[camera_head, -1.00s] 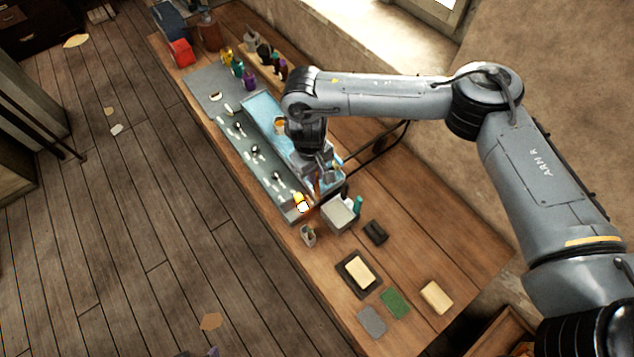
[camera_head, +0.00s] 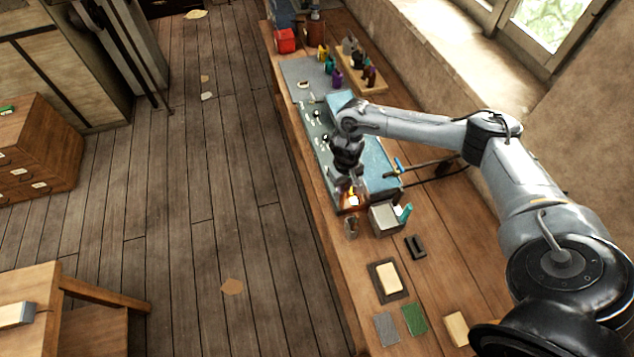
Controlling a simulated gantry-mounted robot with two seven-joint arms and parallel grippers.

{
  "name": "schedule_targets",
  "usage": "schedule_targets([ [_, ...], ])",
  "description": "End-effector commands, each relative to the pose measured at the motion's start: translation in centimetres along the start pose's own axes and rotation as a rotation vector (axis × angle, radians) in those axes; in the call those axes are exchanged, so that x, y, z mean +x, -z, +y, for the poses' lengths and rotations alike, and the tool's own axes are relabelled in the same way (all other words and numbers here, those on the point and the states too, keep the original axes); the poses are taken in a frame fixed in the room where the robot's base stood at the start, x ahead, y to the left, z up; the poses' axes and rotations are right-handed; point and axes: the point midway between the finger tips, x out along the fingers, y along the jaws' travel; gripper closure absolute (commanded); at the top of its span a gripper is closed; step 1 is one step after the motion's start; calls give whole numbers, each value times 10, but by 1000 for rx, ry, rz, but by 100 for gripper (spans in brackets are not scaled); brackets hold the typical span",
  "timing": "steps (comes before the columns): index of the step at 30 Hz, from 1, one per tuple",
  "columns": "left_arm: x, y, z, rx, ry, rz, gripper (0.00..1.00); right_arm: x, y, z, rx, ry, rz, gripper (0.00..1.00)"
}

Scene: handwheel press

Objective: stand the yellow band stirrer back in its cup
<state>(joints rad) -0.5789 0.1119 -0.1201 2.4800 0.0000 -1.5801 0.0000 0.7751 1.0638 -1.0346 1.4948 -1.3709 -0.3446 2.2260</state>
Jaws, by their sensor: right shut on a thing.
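My right gripper (camera_head: 346,192) points down over the near end of the long tray on the bench. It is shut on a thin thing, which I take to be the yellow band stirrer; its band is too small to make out. A bright yellow-white patch with an orange glow shows beside the fingertips. A small clear cup (camera_head: 351,228) stands on the bench just nearer than the gripper, apart from it. What is inside the cup is hard to tell. My left gripper is not in view.
A grey square box (camera_head: 384,221) with a teal item stands right of the cup. A black block (camera_head: 416,247), a framed cream block (camera_head: 389,279) and green and grey pads lie nearer. Small spoon-like items line the dark strip (camera_head: 318,123). Bottles stand farther back.

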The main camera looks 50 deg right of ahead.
Motion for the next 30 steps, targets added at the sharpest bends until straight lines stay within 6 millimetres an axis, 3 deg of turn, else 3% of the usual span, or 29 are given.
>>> schedule_targets([
  [3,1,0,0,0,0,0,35,14,-17,20,16,2,0,100],
  [9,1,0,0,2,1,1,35,26,-31,28,20,10,7,100],
  [20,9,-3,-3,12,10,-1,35,35,-32,28,19,14,12,100],
  [30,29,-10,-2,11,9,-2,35,52,-33,28,19,13,11,100],
])
